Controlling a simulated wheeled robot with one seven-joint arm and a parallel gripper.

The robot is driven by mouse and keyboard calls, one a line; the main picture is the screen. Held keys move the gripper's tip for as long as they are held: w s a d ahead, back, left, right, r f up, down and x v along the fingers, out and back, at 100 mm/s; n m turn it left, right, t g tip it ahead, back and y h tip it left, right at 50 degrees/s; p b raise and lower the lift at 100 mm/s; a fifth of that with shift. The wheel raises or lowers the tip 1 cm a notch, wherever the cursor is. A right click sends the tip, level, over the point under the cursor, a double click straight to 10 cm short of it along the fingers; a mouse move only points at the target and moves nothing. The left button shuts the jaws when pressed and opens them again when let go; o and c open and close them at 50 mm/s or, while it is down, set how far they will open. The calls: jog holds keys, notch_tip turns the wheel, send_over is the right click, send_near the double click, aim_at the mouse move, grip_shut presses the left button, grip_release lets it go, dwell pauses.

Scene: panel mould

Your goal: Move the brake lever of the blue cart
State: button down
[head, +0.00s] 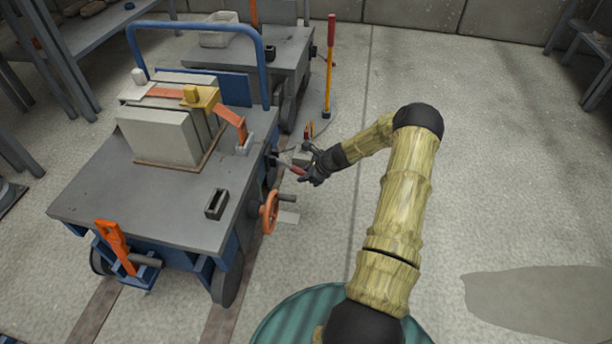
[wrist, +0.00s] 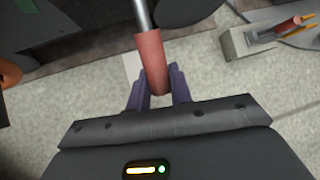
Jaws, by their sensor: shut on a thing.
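The blue cart (head: 110,195) has a grey top, a blue push bar and dark wheels. A lever with a red grip and a metal rod, which I take as the brake lever (head: 295,169), sticks out from its right side. My gripper (head: 304,173) is at the end of this lever. In the wrist view the red grip (wrist: 151,60) lies between the two purple fingers of my gripper (wrist: 157,92), which are shut on it. The rod runs up out of the wrist view. Its pivot on the cart is hard to make out.
An orange handwheel (head: 269,212) juts from the cart's side, nearer me. A clamped stack of grey panels (head: 155,137) stands on top. An orange lever (head: 115,245) is at the front. A red and yellow pole (head: 329,70) stands behind. The floor at right is clear.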

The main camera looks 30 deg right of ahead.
jog(key=shift+f, duration=0.15)
jog(key=c, duration=1.3)
grip_release()
jog(key=p+v, duration=0.9)
jog(key=v, duration=0.8)
jog(key=shift+s+d, duration=0.15)
jog(key=shift+s, duration=0.05)
